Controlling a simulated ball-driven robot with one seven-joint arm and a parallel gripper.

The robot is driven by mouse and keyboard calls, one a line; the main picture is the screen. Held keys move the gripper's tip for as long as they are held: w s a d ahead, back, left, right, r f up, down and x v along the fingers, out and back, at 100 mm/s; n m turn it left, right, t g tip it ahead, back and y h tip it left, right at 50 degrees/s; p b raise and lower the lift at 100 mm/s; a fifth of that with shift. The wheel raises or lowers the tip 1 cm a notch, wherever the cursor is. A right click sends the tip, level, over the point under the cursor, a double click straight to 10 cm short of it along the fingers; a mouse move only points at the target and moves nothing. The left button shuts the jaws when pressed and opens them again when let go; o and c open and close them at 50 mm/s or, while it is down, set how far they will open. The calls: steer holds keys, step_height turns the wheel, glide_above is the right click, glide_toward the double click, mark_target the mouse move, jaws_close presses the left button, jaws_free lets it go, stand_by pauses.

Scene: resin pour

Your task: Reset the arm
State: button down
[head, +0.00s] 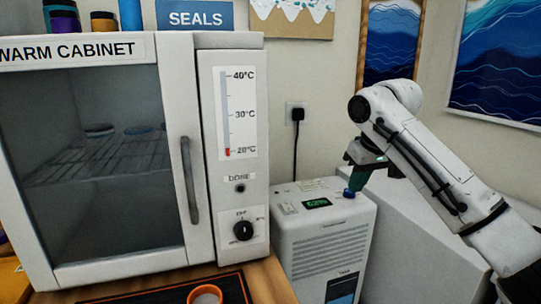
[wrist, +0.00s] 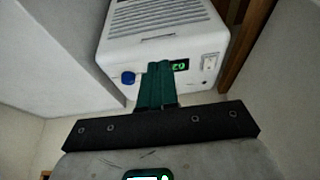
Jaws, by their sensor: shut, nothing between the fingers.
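My arm reaches in from the right in the head view. My gripper (head: 352,186) hangs at its end, over the top right corner of a white floor unit, close to a blue knob (head: 348,193). In the wrist view the green fingers of my gripper (wrist: 159,68) are together with nothing between them. They point at the unit's top panel, with the blue knob (wrist: 128,77) just left of them. I cannot tell whether the fingers touch the panel.
The white unit (head: 324,250) has a green display (head: 317,203) and stands right of the warm cabinet (head: 230,180), whose glass door is shut. An orange cup (head: 205,294) sits on a dark mat (head: 236,286) in front. A plugged-in cord (head: 297,135) runs down the wall.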

steer(key=s+a+f+y+p, duration=0.1)
steer(key=s+a+f, duration=0.1)
steer(key=a+f, duration=0.3)
steer(key=s+a+f+y+p, duration=0.1)
steer(key=s+a+f+p, duration=0.15)
steer(key=f, duration=0.45)
steer(key=s+a+f+p, duration=0.1)
steer(key=s+f+p, duration=0.1)
steer(key=s+f, duration=0.85)
steer(key=s+d+f+m+g+p, duration=0.1)
steer(key=s+d+f+p, duration=0.15)
steer(key=s, duration=0.65)
steer(key=s+d+f+m+p, duration=0.1)
steer(key=s+d+f, duration=0.25)
steer(key=s, duration=0.55)
steer(key=s+d+m+g+h, duration=0.1)
steer(key=s+d, duration=0.3)
steer(key=s, duration=0.5)
steer(key=s+d+m+h+p, duration=0.1)
steer(key=s+d+h, duration=0.1)
steer(key=s+d, duration=0.3)
steer(key=s, duration=0.3)
steer(key=shift+s+f+g+h+p, duration=0.3)
steer(key=shift+s+f+g, duration=0.05)
steer(key=shift+g, duration=0.05)
